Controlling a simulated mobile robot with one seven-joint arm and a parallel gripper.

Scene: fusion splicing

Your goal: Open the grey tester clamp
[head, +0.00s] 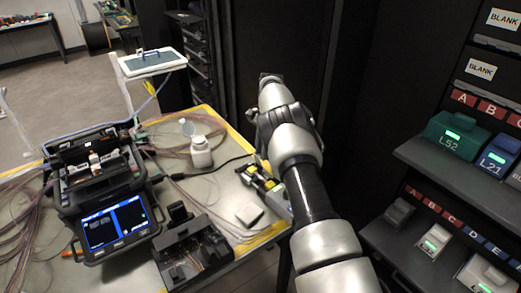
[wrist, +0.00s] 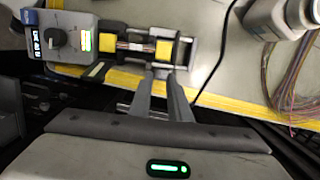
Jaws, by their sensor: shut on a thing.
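The grey tester (wrist: 68,42) lies at the table's edge in the wrist view, with a dark knob, a lit green display and a label at its left. Its clamp (wrist: 182,52) is a grey frame with two yellow blocks and a clear middle section. In the head view the tester's yellow and black parts (head: 262,183) show just left of my arm. My gripper (wrist: 160,71) reaches the clamp's near edge from below, its two fingers close together and shut on a part of the clamp. The gripped part is mostly hidden by the fingertips. My arm hides the gripper in the head view.
A white bottle (head: 200,152) stands on the table (head: 213,197), near loose fibre coils and a black cable. A splicer (head: 103,190) with a lit screen stands at left, a dark open-topped device (head: 190,250) in front. A dark shelf (head: 433,170) with labelled boxes stands at right.

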